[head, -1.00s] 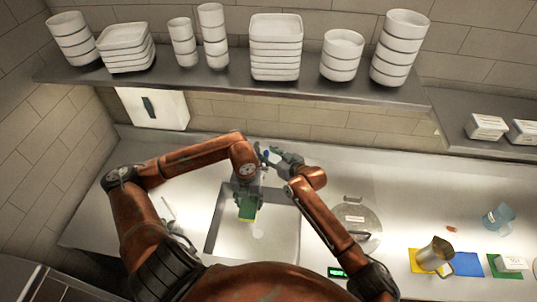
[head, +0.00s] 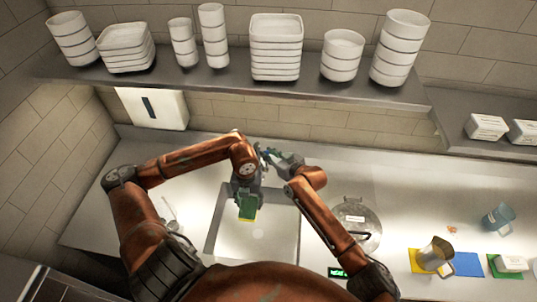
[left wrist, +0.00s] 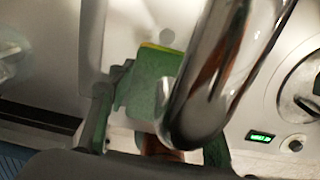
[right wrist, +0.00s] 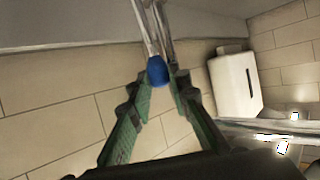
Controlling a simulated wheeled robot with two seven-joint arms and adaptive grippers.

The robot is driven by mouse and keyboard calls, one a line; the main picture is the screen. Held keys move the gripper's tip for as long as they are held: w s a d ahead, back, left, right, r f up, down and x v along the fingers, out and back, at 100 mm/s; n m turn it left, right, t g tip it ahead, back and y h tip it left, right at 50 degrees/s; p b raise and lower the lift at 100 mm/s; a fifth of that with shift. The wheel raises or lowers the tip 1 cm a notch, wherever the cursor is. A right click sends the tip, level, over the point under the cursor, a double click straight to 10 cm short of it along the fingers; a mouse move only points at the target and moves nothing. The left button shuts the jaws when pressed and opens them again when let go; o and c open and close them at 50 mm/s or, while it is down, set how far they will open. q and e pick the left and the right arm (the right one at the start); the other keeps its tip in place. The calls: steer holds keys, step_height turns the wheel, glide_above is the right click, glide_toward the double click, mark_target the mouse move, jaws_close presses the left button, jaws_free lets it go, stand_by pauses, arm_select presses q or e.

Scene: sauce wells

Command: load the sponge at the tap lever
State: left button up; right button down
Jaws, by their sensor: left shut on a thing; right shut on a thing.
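The green and yellow sponge (head: 247,210) is held over the sink basin (head: 284,240). My left gripper (head: 246,198) is shut on it. In the left wrist view the sponge (left wrist: 145,88) sits between the fingers, and the chrome tap spout (left wrist: 215,75) crosses in front, hiding part of it. My right gripper (head: 281,161) is at the tap behind the sink. In the right wrist view its fingers are closed about the blue-tipped tap lever (right wrist: 158,72). Whether water runs cannot be told.
A round metal lid (head: 357,222) lies right of the sink. A metal jug (head: 434,254) stands on a yellow cloth, beside blue (head: 467,264) and green cloths. A blue cup (head: 498,218) lies farther right. A shelf (head: 300,91) of white dishes hangs above.

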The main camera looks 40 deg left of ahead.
steer(key=shift+d, duration=0.1)
steer(key=shift+s+d+f+n+t+y, duration=0.15)
steer(key=shift+s+d+n+t+y, duration=0.1)
steer(key=shift+s, duration=0.25)
steer(key=shift+s+d+f+n+t+y, duration=0.15)
steer(key=shift+s+d+t+y, duration=0.1)
steer(key=shift+s, duration=0.2)
steer(key=c, duration=1.8)
jaws_free()
steer(key=shift+o, duration=0.2)
steer(key=v, duration=1.2)
